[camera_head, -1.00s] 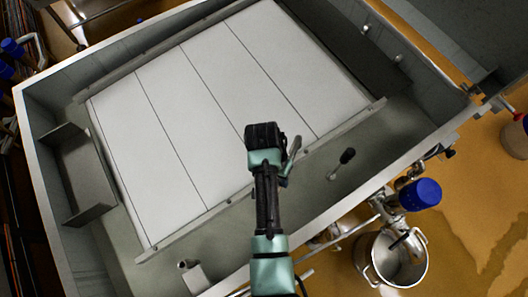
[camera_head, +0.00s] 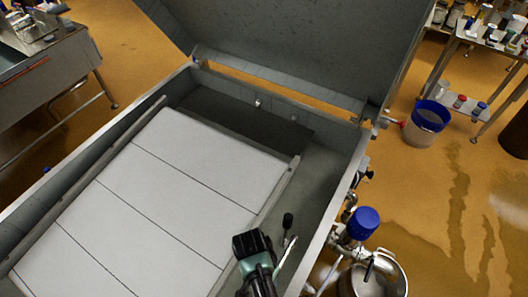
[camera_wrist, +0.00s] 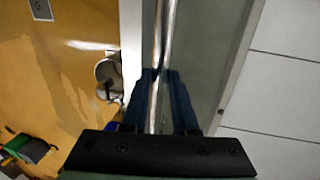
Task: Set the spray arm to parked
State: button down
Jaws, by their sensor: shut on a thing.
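A thin, shiny metal rod, which looks like the spray arm (camera_wrist: 167,45), runs top to bottom through the wrist view. My gripper (camera_wrist: 161,76) has its two dark blue fingers on either side of the rod, shut on it. In the head view the dark gripper body (camera_head: 252,243) is over the near right part of the vat, beside the white slabs. The pale rod (camera_head: 286,259) shows just to its right, slanting up. The fingertips are hard to make out there. The rod's far ends are out of the wrist view.
The vat's right wall (camera_head: 329,218) runs close beside the gripper. White slabs (camera_head: 165,195) fill the middle. A raised lid (camera_head: 300,45) stands at the back. A blue-capped fitting (camera_head: 362,222) and steel pot (camera_head: 385,280) are outside, right.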

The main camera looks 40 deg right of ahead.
jog(key=shift+s+d, duration=0.1)
jog(key=shift+d, duration=0.05)
jog(key=c, duration=0.7)
grip_release()
jog(key=shift+r, duration=0.1)
jog(key=shift+r, duration=0.35)
jog(key=r, duration=0.4)
jog(key=w+r, duration=0.1)
jog(key=r, duration=0.3)
jog(key=w+r, duration=0.1)
jog(key=r, duration=0.3)
jog(key=shift+w+a+b, duration=0.2)
jog(key=shift+a+b, duration=0.15)
jog(key=shift+b, duration=0.05)
jog(key=shift+f, duration=0.1)
